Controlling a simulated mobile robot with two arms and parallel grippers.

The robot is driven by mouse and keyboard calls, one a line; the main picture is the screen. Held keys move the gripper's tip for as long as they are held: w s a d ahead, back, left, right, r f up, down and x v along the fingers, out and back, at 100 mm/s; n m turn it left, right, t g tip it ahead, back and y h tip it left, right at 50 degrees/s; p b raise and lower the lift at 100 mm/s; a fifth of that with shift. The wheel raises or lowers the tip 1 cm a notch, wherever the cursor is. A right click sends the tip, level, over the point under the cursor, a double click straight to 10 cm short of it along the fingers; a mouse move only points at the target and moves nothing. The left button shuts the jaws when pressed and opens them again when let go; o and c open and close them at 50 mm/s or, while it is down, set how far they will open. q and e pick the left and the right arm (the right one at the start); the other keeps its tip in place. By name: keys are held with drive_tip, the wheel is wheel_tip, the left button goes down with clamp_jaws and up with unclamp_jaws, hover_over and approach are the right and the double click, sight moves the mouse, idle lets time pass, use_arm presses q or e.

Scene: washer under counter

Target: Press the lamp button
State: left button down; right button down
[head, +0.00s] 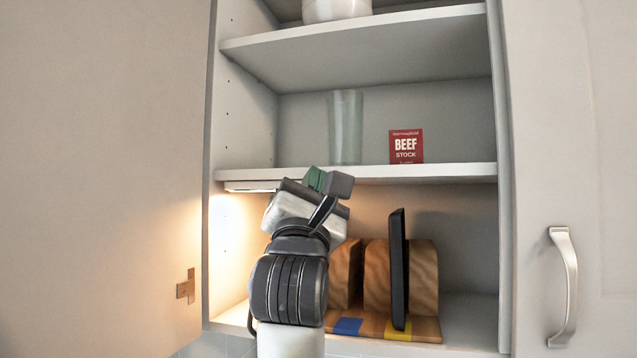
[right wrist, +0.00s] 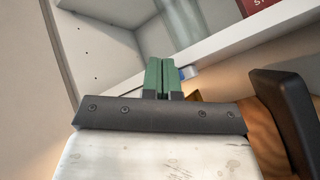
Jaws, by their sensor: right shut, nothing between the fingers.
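The lamp (head: 252,186) is a flat pale strip under the middle shelf at the left, and warm light shines on the cabinet wall below it. My right gripper (head: 316,178) is shut and empty, its green fingertips raised to the shelf's front edge, right of the lamp's visible part. In the right wrist view the shut fingers (right wrist: 164,74) point up to the shelf underside. A small blue piece (right wrist: 188,72) shows just right of them; it may be the lamp's button, and I cannot tell whether they touch. My left gripper is not in view.
The middle shelf (head: 460,172) holds a glass (head: 345,128) and a red beef stock box (head: 406,146). Below stand a wooden holder (head: 424,275) and an upright dark tablet (head: 398,268), right of my arm. Open cabinet doors (head: 100,150) flank both sides.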

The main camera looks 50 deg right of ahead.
drive_tip(key=shift+w+d, duration=0.1)
drive_tip(key=shift+d, duration=0.05)
drive_tip(key=shift+w+d, duration=0.1)
drive_tip(key=shift+d, duration=0.2)
drive_tip(key=shift+w+d, duration=0.15)
drive_tip(key=shift+d, duration=0.1)
idle(0.9)
drive_tip(key=shift+a, duration=0.1)
drive_tip(key=shift+s+a, duration=0.35)
drive_tip(key=shift+a, duration=0.25)
drive_tip(key=s+a, duration=0.1)
drive_tip(key=a, duration=0.2)
drive_tip(key=s+a, duration=0.1)
drive_tip(key=a, duration=0.1)
drive_tip(key=shift+s+a, duration=0.15)
drive_tip(key=shift+s, duration=0.2)
drive_tip(key=shift+f, duration=0.15)
